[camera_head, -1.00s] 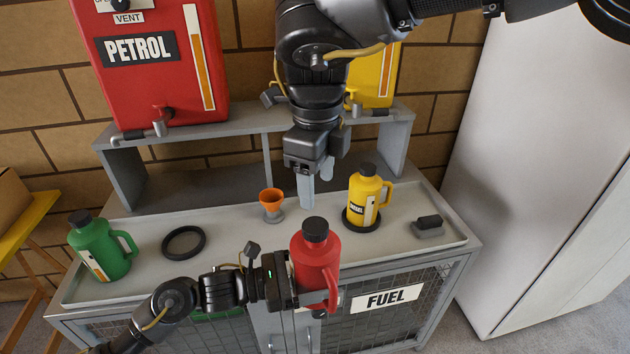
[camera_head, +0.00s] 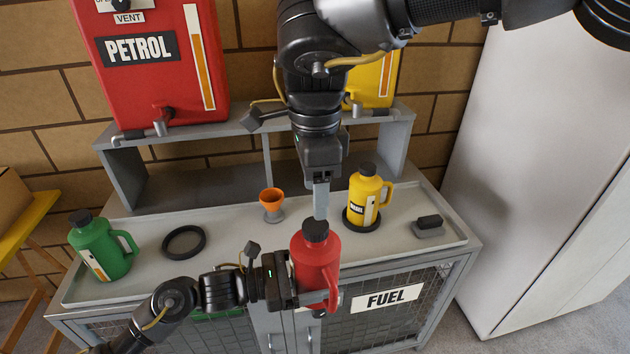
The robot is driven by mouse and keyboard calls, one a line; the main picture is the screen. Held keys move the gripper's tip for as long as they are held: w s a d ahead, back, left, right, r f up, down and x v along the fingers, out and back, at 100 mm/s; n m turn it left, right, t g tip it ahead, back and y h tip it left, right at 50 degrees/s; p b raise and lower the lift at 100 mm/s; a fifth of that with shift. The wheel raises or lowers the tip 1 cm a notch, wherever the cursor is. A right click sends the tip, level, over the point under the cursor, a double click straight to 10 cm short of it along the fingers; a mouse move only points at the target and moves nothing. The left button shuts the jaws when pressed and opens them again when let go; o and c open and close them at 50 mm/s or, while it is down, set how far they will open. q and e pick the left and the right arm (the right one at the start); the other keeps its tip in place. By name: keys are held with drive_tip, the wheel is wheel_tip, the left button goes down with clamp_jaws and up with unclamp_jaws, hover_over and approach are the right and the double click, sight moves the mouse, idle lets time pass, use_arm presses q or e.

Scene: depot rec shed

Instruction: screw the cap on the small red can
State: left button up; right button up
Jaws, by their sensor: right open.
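The small red can (camera_head: 318,265) is upright at the front edge of the bench, in front of the fuel cabinet. The dark cap (camera_head: 316,232) sits on the can's neck; I cannot tell how tightly. My right gripper (camera_head: 321,203) points down just above and behind the cap. Its fingers line up in this view, with no cap between them; their lower ends are partly hidden by the cap.
A yellow can (camera_head: 364,197) stands in a dark ring at the right. A green can (camera_head: 98,250), an empty black ring (camera_head: 184,242), an orange funnel (camera_head: 271,201) and a small dark-topped block (camera_head: 428,225) are on the bench (camera_head: 225,232). A red petrol tank (camera_head: 150,80) stands behind.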

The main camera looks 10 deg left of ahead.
sight(315, 224)
drive_tip(key=shift+f, duration=3.5)
drive_tip(key=shift+c, duration=0.3)
